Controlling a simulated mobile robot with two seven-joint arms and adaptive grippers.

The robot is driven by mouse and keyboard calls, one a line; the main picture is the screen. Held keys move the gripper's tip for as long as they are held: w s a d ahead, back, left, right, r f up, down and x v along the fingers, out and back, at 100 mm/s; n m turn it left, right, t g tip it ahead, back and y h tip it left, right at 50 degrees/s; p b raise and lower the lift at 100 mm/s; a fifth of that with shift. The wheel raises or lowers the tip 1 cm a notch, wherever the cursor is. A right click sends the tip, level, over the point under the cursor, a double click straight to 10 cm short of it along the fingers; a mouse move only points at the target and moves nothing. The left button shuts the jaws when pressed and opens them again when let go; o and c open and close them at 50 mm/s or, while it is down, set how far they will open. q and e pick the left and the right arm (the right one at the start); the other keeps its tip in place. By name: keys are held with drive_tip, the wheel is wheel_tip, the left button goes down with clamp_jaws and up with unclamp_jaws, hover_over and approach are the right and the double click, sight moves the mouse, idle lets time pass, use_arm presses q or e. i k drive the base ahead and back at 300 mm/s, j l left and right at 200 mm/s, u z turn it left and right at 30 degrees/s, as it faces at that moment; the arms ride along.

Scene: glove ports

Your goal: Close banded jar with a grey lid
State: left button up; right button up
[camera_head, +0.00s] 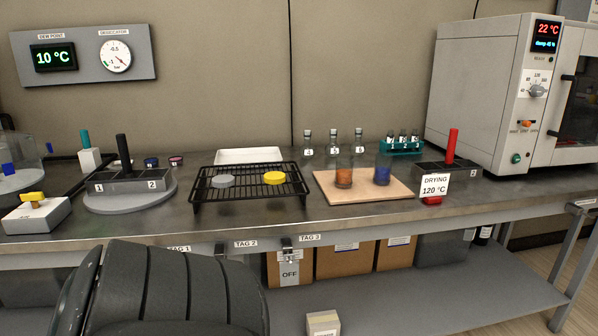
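A grey lid (223,181) lies flat on the left part of a black wire rack (236,194) on the bench. A yellow lid (274,177) lies to its right on the same rack. No lid sits on either. Which jar carries the band is too small to tell for sure. Neither of my grippers shows in the head view.
A white tray (249,155) lies behind the rack. Black holders with upright handles, black (124,152) at left and red (452,146) at right, flank the work area. A "DRYING 120 °C" sign (434,186) stands right of the board. A large oven (488,90) fills the right.

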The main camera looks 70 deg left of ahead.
sight(345, 163)
drive_tip(key=u, duration=1.85)
